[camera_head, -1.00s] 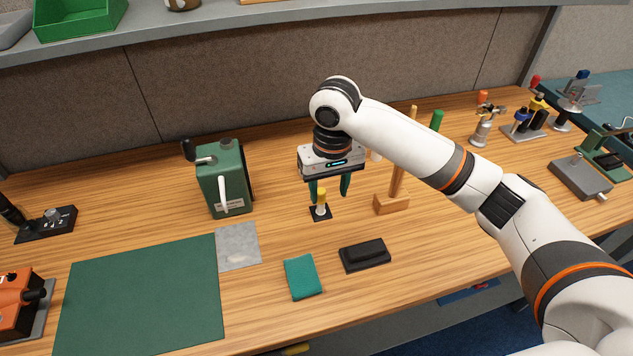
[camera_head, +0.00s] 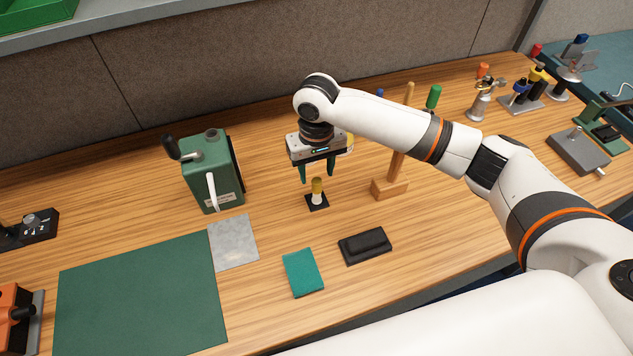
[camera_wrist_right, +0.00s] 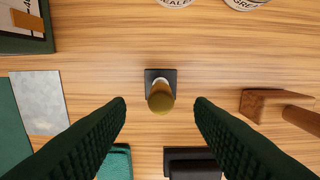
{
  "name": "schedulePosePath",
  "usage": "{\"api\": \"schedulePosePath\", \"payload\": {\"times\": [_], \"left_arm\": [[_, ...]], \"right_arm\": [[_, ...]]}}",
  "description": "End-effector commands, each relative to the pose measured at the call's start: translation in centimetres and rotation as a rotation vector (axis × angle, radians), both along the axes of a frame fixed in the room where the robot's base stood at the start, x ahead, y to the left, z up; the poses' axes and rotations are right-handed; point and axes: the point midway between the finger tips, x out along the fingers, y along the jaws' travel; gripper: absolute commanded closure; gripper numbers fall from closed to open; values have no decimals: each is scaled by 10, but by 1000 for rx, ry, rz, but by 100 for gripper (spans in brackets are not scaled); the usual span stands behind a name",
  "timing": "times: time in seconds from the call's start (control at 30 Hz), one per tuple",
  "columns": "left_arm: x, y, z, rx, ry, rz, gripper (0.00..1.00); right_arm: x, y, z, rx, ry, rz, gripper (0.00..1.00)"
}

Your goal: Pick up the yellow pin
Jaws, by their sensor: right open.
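The yellow pin (camera_head: 317,186) stands upright in a white holder on a small black square base (camera_head: 318,206) on the wooden bench. In the right wrist view the yellow pin (camera_wrist_right: 161,97) shows from above, between and ahead of the two dark fingers. My right gripper (camera_head: 317,178) is open and empty, pointing down just above and behind the pin in the head view. It also shows in the right wrist view (camera_wrist_right: 160,112), with a finger on each side of the pin, apart from it. My left gripper is not in view.
A green winch box (camera_head: 207,172) stands left of the pin. A black block (camera_head: 365,246), teal sponge (camera_head: 302,273), grey plate (camera_head: 234,242) and green mat (camera_head: 140,298) lie in front.

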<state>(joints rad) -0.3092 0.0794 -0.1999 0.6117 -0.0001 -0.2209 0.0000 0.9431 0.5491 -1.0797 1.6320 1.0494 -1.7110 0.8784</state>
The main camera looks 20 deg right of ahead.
Motion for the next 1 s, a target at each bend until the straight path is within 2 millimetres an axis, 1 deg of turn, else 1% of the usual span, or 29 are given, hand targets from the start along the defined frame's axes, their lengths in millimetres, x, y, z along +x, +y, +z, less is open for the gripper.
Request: {"api": "schedulePosePath", "payload": {"times": [0.03, 0.13, 0.2, 0.3, 0.4, 0.57, 0.67, 0.7, 0.87, 1.0], "left_arm": [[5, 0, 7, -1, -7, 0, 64], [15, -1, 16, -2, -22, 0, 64], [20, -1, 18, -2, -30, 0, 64], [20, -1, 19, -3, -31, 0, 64], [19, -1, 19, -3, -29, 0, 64], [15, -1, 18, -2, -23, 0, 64], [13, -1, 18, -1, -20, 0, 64], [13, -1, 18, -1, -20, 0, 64], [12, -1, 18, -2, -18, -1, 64], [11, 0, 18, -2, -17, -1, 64]], "right_arm": [[-1, -1, -5, -3, 5, 0, 52], [-1, -1, -20, -4, 6, 0, 52], [0, -1, -32, -3, 5, -1, 52], [0, -1, -42, -3, 3, 0, 52], [0, -1, -46, -2, 0, 1, 52], [0, -1, -46, -2, 0, 2, 52], [0, -1, -46, -2, 0, 1, 66], [0, -1, -46, -2, 0, 1, 73], [0, -1, -46, -2, 0, 1, 99], [0, -1, -46, -1, 0, 1, 100]]}}
